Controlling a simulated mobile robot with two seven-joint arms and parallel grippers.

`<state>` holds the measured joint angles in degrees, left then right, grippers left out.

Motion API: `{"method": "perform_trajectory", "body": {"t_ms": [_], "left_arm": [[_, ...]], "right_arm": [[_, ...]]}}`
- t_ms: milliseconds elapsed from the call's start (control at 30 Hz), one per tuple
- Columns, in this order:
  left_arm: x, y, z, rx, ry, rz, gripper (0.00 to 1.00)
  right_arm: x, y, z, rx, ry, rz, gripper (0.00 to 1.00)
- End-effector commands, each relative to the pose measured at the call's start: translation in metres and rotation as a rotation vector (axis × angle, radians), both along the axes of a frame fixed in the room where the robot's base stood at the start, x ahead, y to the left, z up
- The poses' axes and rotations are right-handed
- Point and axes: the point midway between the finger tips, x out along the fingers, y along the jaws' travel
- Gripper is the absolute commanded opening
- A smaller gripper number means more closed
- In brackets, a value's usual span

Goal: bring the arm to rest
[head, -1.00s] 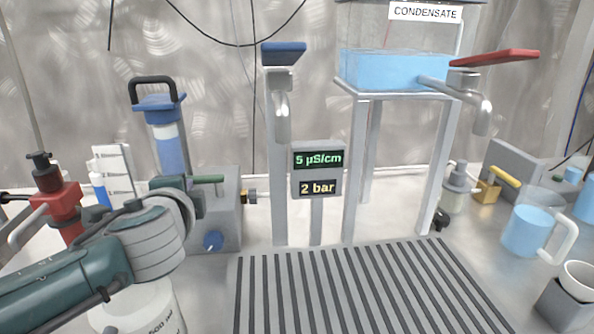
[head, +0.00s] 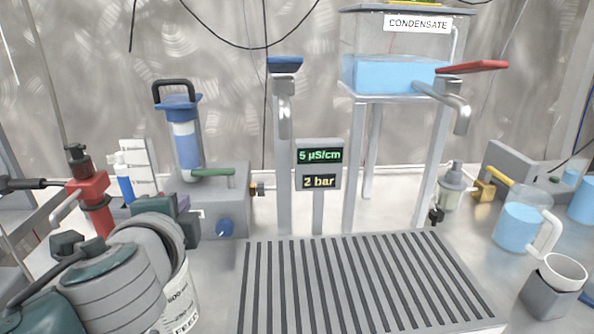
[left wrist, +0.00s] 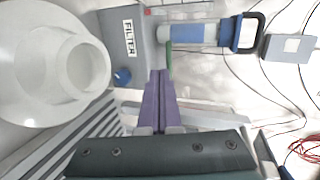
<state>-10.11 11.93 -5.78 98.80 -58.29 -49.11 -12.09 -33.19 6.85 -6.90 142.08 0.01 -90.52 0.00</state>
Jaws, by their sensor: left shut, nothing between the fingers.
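My left arm (head: 110,285) comes in at the lower left of the head view, bent, with its grey ringed wrist joints in front. My left gripper (head: 180,218) is at the end of it, in front of the grey filter box (head: 222,200); its fingertips are hard to make out there. In the left wrist view the two purple fingers of the gripper (left wrist: 160,78) lie together, shut and empty, with the filter box (left wrist: 125,45) beyond them. My right gripper is in neither view.
A white FEED container (head: 181,298) stands partly hidden behind my wrist. A blue jug (head: 520,228) and a white cup (head: 560,272) stand at the right.

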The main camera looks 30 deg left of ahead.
Motion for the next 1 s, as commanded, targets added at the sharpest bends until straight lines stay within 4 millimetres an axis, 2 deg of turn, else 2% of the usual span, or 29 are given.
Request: {"method": "perform_trajectory", "body": {"t_ms": [100,333,467,567,700,867,900,1000], "left_arm": [[-0.011,-0.008,0.004,0.0,0.0,-0.002,0.0],[-0.018,-0.012,0.008,-0.015,-0.001,0.007,0.0],[-0.038,-0.019,0.019,-0.186,0.0,0.087,0.0],[-0.072,-0.039,0.029,-0.451,0.032,0.2,0.0],[-0.127,-0.095,0.047,-0.85,0.159,0.338,0.0],[-0.182,-0.163,0.084,-1.175,0.357,0.406,0.0],[-0.189,-0.172,0.1,-1.215,0.388,0.411,0.0],[-0.186,-0.169,0.136,-1.202,0.379,0.41,0.0]], "right_arm": [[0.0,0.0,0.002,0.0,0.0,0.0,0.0],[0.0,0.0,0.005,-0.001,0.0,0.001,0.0],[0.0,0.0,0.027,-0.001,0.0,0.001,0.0],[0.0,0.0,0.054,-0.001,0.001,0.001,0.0],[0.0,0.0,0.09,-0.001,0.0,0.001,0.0],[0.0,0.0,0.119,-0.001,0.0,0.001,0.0],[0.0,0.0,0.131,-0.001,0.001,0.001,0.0],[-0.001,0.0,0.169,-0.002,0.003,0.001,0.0]]}}
